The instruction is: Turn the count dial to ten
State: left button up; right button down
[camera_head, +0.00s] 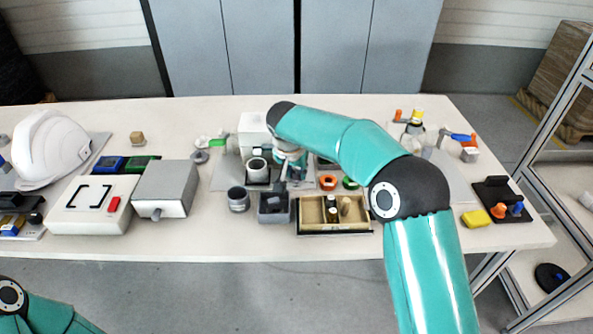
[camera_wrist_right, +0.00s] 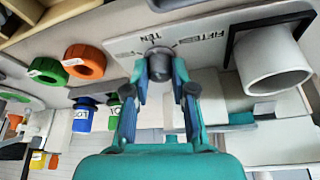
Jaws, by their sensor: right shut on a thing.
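The count dial is a dark round knob (camera_wrist_right: 158,52) on a pale plate (camera_wrist_right: 122,46) in the right wrist view. The labels TEN and FIFTEEN show upside down on the plate beside the knob, TEN closest to it. I cannot tell which mark the knob points to. My right gripper (camera_wrist_right: 159,78) is shut on the knob, one finger on each side. In the head view my right gripper (camera_head: 290,168) reaches down at the middle of the table, and the arm hides the dial. Only part of my left arm shows at the lower left; its gripper is out of view.
A white cup (camera_wrist_right: 272,60) stands close beside the dial in the wrist view. Orange (camera_wrist_right: 84,62) and green (camera_wrist_right: 46,70) rings lie on the other side. In the head view, a wooden tray (camera_head: 312,227) and a dark grey box (camera_head: 275,215) sit in front. A white helmet (camera_head: 50,148) is far left.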

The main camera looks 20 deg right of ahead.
jog(key=c, duration=1)
grip_release()
jog(key=shift+o, duration=0.2)
jog(key=shift+r, duration=0.15)
jog(key=v, duration=1.1)
jog(key=shift+s+a+r, duration=0.15)
jog(key=shift+a+r, duration=0.05)
jog(key=shift+r, duration=0.05)
